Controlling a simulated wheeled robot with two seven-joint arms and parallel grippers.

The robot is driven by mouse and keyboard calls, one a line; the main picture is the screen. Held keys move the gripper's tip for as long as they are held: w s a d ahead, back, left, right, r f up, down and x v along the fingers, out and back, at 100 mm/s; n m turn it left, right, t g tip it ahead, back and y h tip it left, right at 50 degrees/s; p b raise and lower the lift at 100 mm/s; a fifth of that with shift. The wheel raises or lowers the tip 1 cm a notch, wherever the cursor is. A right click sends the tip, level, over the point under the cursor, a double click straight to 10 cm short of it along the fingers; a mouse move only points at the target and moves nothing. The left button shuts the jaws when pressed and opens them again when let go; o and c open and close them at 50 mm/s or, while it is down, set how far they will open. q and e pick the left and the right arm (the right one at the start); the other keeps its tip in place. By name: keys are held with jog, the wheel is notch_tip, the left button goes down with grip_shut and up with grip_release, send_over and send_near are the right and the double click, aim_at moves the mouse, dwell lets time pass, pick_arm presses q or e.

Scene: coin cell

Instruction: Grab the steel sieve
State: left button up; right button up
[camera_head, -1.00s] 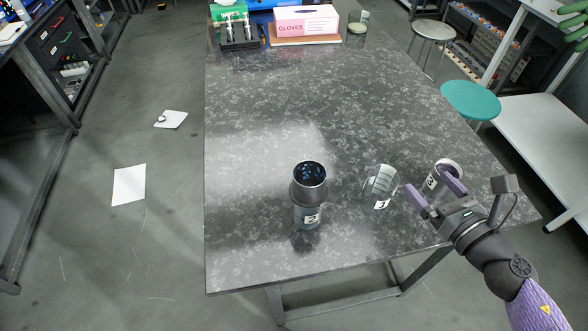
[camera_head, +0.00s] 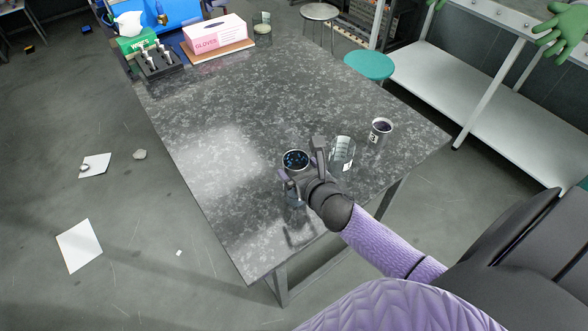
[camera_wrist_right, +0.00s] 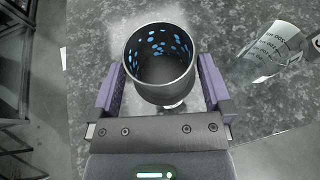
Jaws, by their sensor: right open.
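The steel sieve (camera_head: 294,160) is a dark metal cylinder with an open top and blue-looking holes inside. My right gripper (camera_head: 300,170) is open at the sieve. In the right wrist view the sieve (camera_wrist_right: 161,88) sits between the two purple fingers, one on each side, with narrow gaps that look unclosed. My left gripper is not in view.
A glass beaker (camera_head: 341,154) stands just right of the sieve, and a labelled metal can (camera_head: 380,131) stands further right. A gloves box (camera_head: 216,36) and a black rack (camera_head: 160,63) are at the far end. The middle of the dark table (camera_head: 270,100) is clear.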

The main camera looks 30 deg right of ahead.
jog(key=shift+x, duration=1.15)
jog(key=shift+s, duration=0.1)
jog(key=c, duration=1)
jog(key=shift+r, duration=0.15)
jog(key=shift+c, duration=0.2)
